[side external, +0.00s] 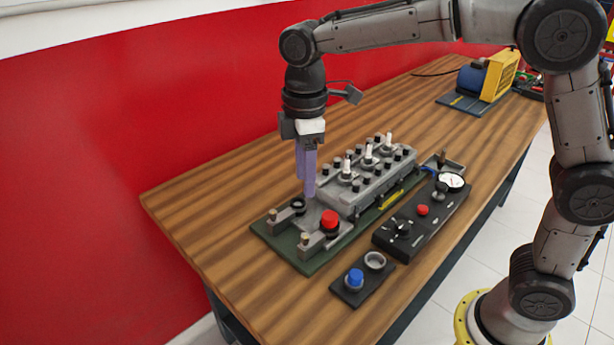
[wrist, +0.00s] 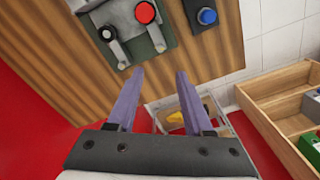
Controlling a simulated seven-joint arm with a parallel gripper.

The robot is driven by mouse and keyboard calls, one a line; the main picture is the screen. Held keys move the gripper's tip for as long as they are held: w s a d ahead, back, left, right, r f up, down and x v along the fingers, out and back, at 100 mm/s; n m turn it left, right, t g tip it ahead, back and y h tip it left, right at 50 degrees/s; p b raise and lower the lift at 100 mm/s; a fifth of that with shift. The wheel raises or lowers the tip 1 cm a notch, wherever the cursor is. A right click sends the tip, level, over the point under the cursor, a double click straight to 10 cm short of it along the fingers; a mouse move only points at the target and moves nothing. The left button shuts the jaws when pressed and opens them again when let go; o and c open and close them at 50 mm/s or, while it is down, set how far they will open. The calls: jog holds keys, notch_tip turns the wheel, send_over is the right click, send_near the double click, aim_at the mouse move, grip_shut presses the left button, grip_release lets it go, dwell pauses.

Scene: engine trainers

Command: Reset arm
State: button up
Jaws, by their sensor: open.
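My gripper (side external: 306,172) has two purple fingers pointing down. In the side external view it hangs at the near left end of the engine trainer (side external: 365,183), close to a black-topped lever post (side external: 298,205) and left of a red knob (side external: 330,219). In the wrist view my gripper (wrist: 157,92) shows its fingers apart with nothing between them. I cannot tell the exact height of the fingers above the trainer.
A small panel with a blue knob (side external: 354,278) and a black gauge panel (side external: 421,221) sit in front of the trainer. A blue and yellow machine (side external: 485,77) stands at the far end. The table (side external: 235,195) is clear at left. The wrist view shows a wooden box (wrist: 275,118) below.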

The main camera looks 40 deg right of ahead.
jog(key=s+d+r+m+t, duration=0.3)
jog(key=s+d+r, duration=0.5)
jog(key=s, duration=0.1)
jog(key=s+d+f+m+t, duration=0.1)
jog(key=s+d+f+m, duration=0.1)
jog(key=s, duration=0.4)
jog(key=s+d+f+m+t, duration=0.1)
jog(key=s+d+f+m, duration=0.1)
jog(key=s+f+m, duration=0.3)
jog(key=shift+s+f+m+t, duration=0.15)
jog(key=shift+s+m+t, duration=0.15)
jog(key=shift+s+m, duration=0.8)
